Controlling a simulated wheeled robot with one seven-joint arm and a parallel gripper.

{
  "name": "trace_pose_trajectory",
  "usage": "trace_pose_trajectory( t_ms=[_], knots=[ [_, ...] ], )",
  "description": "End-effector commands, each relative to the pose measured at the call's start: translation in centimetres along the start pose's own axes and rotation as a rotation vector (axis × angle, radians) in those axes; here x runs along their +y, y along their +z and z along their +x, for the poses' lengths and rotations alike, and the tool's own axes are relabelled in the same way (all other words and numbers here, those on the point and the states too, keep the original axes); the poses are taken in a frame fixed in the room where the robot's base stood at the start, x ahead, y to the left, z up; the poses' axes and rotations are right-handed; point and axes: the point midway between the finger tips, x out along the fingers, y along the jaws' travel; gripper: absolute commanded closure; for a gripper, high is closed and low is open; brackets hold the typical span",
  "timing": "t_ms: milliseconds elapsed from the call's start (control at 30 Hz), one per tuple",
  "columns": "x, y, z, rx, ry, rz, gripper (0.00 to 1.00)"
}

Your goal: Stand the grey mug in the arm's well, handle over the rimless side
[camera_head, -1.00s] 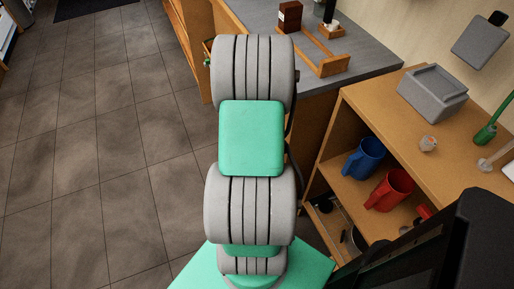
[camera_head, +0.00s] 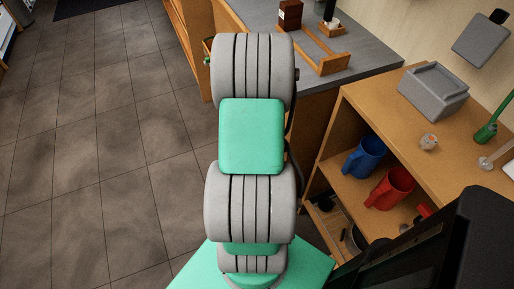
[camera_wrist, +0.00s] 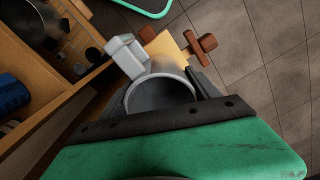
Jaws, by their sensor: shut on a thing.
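The grey mug (camera_wrist: 160,92) is in my gripper (camera_wrist: 158,98) in the wrist view, with its open mouth facing the camera. The dark fingers are shut on it, one at each side. A pale grey blocky part (camera_wrist: 125,53), which looks like its handle, sticks out at the upper left of the rim. Just beyond the mug is a light wooden piece (camera_wrist: 166,46) with dark brown ends; I cannot tell whether the mug touches it or whether it is the arm with the well. In the head view my arm hides the gripper and the mug.
A wooden shelf unit (camera_head: 365,90) at the right holds a blue mug (camera_head: 364,158) and a red mug (camera_head: 391,187), with a grey box (camera_head: 432,93) on top. A grey counter (camera_head: 362,62) behind carries a wooden frame (camera_head: 333,64) and a brown box (camera_head: 290,14). Tiled floor at left is clear.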

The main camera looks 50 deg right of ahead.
Motion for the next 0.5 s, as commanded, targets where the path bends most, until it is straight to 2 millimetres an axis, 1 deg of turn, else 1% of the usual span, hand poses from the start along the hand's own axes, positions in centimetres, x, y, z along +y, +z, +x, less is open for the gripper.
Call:
trace_pose_trajectory(
  t_ms=[500],
  knots=[
    [0.0,0.0,2.9,0.000,0.000,0.000,1.00]
  ],
)
